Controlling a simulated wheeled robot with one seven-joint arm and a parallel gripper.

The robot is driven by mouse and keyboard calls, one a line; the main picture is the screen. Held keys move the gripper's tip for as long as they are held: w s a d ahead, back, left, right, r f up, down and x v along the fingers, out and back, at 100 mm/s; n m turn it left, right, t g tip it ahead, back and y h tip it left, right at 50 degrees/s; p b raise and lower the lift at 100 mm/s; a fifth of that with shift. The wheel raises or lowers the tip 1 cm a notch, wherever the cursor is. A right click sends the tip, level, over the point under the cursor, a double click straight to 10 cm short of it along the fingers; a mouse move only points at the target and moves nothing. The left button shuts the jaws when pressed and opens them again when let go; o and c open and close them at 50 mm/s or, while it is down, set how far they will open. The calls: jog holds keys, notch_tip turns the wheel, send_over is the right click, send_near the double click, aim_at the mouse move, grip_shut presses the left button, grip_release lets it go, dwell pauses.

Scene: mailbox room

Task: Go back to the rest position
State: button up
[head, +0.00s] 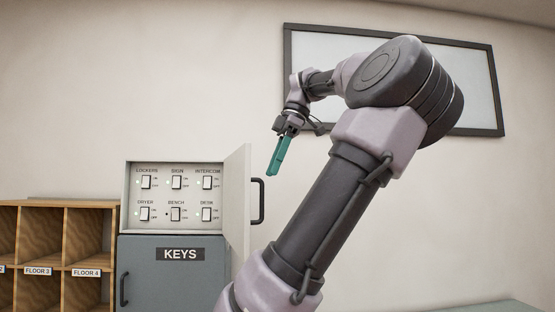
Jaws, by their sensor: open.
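My gripper (274,173) hangs from the raised, folded arm in front of the back wall, with its teal fingers pointing down. It is open, with nothing seen in it; the fingers overlap from this side. It appears above and to the right of the switch box's open door (238,200), apart from its dark handle in the picture.
The switch box (130,200) has several labelled rocker switches. Below it is a grey KEYS cabinet (180,285), shut. Wooden pigeonholes (62,235) stand at left. A framed board (310,45) hangs behind my arm. The wall at right is bare, above a greenish surface (490,307).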

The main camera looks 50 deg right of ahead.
jog(key=shift+v, duration=1.1)
jog(key=shift+s, duration=0.1)
